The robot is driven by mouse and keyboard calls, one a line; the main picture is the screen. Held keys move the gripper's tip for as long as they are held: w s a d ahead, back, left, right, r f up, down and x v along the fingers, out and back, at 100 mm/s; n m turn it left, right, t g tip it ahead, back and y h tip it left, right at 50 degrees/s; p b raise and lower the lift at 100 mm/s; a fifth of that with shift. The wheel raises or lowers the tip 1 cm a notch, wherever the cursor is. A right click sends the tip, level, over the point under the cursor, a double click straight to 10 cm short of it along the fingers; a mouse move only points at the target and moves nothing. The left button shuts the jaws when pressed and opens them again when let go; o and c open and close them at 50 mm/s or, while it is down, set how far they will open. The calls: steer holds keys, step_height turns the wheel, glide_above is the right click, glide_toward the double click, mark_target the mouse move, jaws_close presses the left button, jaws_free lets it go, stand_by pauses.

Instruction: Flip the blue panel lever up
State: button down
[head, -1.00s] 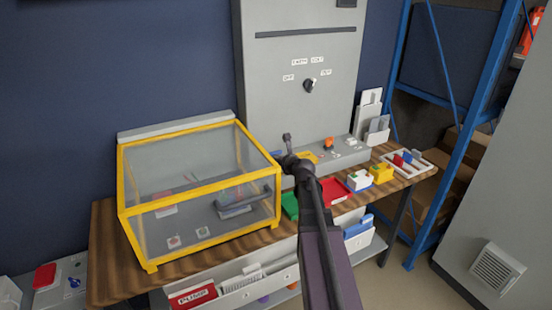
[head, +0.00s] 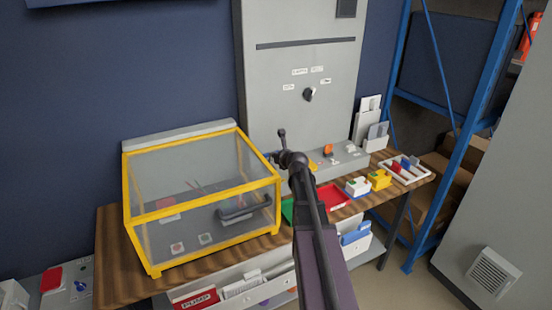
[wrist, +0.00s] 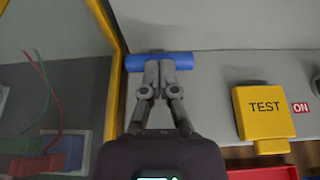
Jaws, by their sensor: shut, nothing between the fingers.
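The blue panel lever shows in the wrist view as a blue horizontal bar (wrist: 186,62) lying across the top of the grey panel, just right of the yellow case frame. My gripper (wrist: 158,66) is shut and empty. Its fingertips overlap the middle of the bar in this view, with the bar's two ends sticking out left and right. I cannot tell whether the fingers touch it. In the head view my arm reaches over the grey sloped panel (head: 350,160) beside the case, and the lever is mostly hidden there.
A yellow-framed clear case (head: 205,195) stands close on the left. A yellow TEST cover (wrist: 264,112) sits right of my gripper, with a red tray (head: 332,196) nearby. A tall grey cabinet (head: 300,80) rises behind. The panel between bar and TEST cover is clear.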

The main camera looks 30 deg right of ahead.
mark_target(270, 158)
steer(key=shift+w+r+p, duration=0.2)
steer(key=shift+w+r, duration=0.15)
steer(key=shift+w, duration=0.35)
steer(key=shift+w+r+p, duration=0.2)
steer(key=shift+w+r, duration=0.1)
steer(key=shift+w, duration=0.95)
steer(key=shift+s, duration=0.1)
steer(key=shift+s+r+p, duration=0.2)
steer(key=shift+s+p, duration=0.1)
steer(key=shift+s, duration=0.25)
steer(key=s+r+p, duration=0.7)
steer(key=r+p, duration=0.2)
steer(key=shift+s+r, duration=0.2)
steer(key=shift+s, duration=0.05)
steer(key=shift+a, duration=0.1)
steer(key=shift+r, duration=0.1)
